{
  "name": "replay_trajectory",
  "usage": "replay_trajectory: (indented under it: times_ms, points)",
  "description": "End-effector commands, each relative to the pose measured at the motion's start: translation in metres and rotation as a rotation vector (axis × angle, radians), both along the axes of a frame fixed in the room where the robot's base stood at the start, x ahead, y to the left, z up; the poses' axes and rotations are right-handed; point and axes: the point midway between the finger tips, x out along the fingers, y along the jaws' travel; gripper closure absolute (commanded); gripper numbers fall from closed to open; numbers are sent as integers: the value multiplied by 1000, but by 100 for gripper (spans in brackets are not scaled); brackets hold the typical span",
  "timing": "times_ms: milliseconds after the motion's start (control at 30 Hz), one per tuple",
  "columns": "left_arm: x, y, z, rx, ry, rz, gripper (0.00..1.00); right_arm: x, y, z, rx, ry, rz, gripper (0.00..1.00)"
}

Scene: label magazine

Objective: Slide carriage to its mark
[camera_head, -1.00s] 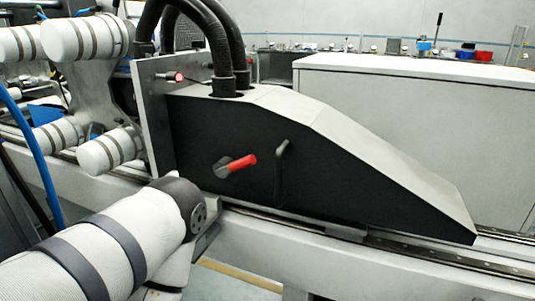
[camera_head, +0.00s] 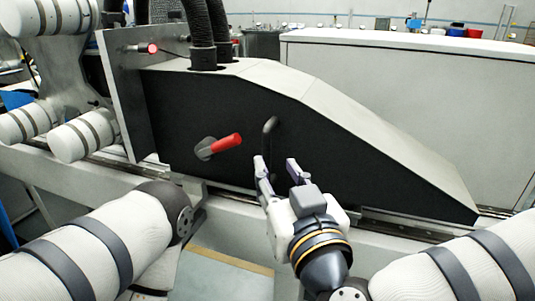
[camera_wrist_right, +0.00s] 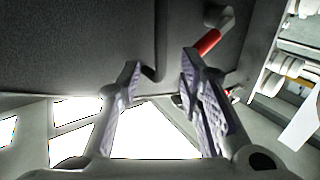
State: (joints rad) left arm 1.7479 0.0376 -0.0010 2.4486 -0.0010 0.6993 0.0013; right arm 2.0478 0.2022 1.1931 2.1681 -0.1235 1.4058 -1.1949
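The carriage is a black housing (camera_head: 330,150) with a grey sloping top, seated on a long rail (camera_head: 410,235). A dark upright handle (camera_head: 270,136) stands on its front face, to the right of a red lever (camera_head: 226,142). My right gripper (camera_head: 276,163) is open at the handle's lower part. In the right wrist view the handle (camera_wrist_right: 161,40) shows between the open fingers (camera_wrist_right: 160,68); I cannot tell whether either finger touches it. My left arm crosses the lower left, but its gripper is not in view. I cannot make out a mark.
A grey upright plate (camera_head: 122,90) stands at the housing's left end, with thick black hoses (camera_head: 200,40) above. White rollers (camera_head: 75,138) are at the far left. A large pale cabinet (camera_head: 420,90) stands behind. The rail runs on past the housing's right tip.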

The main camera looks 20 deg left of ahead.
Motion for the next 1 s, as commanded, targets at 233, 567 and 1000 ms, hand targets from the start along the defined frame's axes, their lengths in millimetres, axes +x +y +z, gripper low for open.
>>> replay_trajectory:
  times_ms: [233,567,1000]
  points:
    - [-8,0,-9,0,27,-1,62,48,30,-5,0,7,-1,67]
    - [-9,0,-10,0,31,-1,62,62,39,-2,-1,4,2,67]
    - [-9,0,-10,0,30,-1,62,62,39,-2,-2,5,3,100]
